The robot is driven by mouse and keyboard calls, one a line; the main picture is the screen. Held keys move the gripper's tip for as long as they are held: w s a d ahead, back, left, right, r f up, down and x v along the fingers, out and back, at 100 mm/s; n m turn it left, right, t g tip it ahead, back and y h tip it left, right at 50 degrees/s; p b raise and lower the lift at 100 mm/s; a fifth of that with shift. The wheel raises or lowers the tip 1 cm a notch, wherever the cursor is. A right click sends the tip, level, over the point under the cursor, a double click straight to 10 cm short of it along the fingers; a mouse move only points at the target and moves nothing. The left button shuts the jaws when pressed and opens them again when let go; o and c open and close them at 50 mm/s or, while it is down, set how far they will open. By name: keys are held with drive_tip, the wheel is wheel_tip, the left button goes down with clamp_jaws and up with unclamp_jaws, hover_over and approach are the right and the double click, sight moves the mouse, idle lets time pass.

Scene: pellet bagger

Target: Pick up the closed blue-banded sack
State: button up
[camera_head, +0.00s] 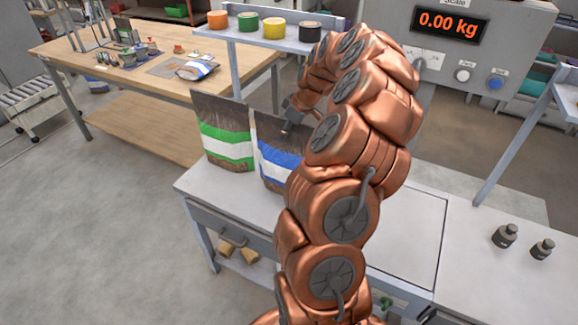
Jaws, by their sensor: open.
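The blue-banded sack (272,165) stands upright on the light grey bench (222,190). It is brown with a white and blue band, and my copper arm hides its right part. My gripper (289,124) is at the sack's upper edge, mostly behind my arm. Its jaws are open, and nothing shows as held. Whether the fingers touch or straddle the sack's top cannot be told. The gripper covers part of the top edge, so the closure is not clear.
A green-banded sack (226,145) stands close on the left. Tape rolls (274,28) sit on a shelf (262,40) behind. The scale display (450,25) reads 0.00 kg. Two dark weights (505,236) stand at the right.

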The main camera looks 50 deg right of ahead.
drive_tip(key=shift+c, duration=0.3)
clamp_jaws()
idle(0.5)
